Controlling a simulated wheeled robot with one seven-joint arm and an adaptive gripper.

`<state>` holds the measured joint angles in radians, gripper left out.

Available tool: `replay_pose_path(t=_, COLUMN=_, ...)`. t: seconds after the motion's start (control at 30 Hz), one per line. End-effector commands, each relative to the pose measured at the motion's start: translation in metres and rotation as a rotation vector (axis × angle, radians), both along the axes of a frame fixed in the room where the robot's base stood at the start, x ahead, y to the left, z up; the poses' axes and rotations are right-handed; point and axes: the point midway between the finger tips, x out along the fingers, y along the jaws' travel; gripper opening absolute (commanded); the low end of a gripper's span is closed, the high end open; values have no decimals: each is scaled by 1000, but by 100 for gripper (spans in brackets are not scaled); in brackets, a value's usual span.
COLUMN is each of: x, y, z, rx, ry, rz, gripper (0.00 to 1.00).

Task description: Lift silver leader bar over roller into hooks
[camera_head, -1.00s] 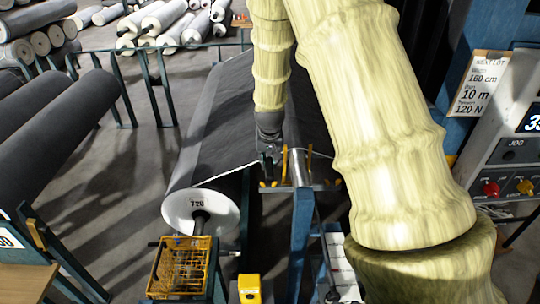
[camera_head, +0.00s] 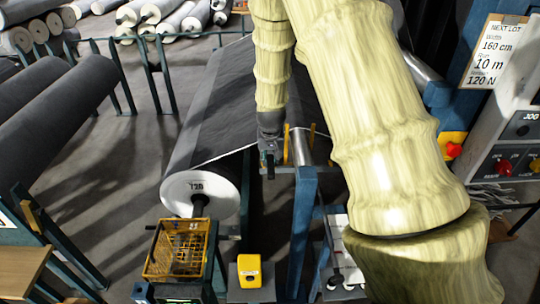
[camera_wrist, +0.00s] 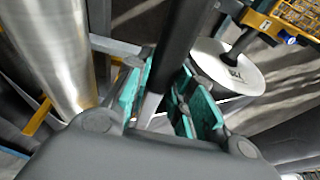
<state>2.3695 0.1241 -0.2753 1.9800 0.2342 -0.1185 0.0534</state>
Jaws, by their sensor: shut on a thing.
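The silver leader bar shows as a thin pale line (camera_head: 228,156) along the edge of the dark grey sheet beside the roll (camera_head: 199,194). My gripper (camera_head: 268,168) is at the right end of that line, just left of the shiny roller (camera_head: 301,146). In the wrist view, my gripper's teal-padded fingers (camera_wrist: 172,103) are shut around a narrow silver piece (camera_wrist: 150,107), which looks like the bar. The roller (camera_wrist: 55,50) is to the left there, apart from the fingers. Yellow uprights (camera_head: 286,145) flank the roller; I cannot tell whether they are the hooks.
A yellow wire basket (camera_head: 180,248) and a yellow box (camera_head: 249,271) stand in front. A blue post (camera_head: 304,225) is below the roller. A control panel (camera_head: 510,160) is at the right. Dark rolls (camera_head: 60,110) lie on racks at the left. Open floor (camera_head: 125,160) lies between.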

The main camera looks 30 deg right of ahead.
Motion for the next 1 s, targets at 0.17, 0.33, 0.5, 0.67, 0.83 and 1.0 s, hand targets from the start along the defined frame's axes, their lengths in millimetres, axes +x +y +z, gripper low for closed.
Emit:
replay_pose_path(t=0.17, x=1, y=0, z=-18, rx=-1, ry=-1, rz=0, gripper=0)
replay_pose_path(t=0.33, x=0, y=0, z=-33, rx=0, ry=0, rz=0, gripper=0)
replay_pose_path(t=0.5, x=0, y=0, z=-49, rx=0, ry=0, rz=0, gripper=0)
replay_pose_path(t=0.67, x=1, y=0, z=-60, rx=-1, ry=-1, rz=1, gripper=0)
replay_pose_path(t=0.83, x=1, y=0, z=-72, rx=0, ry=-1, rz=1, gripper=0)
replay_pose_path(t=1.0, x=1, y=0, z=-79, rx=1, ry=0, rz=1, gripper=0)
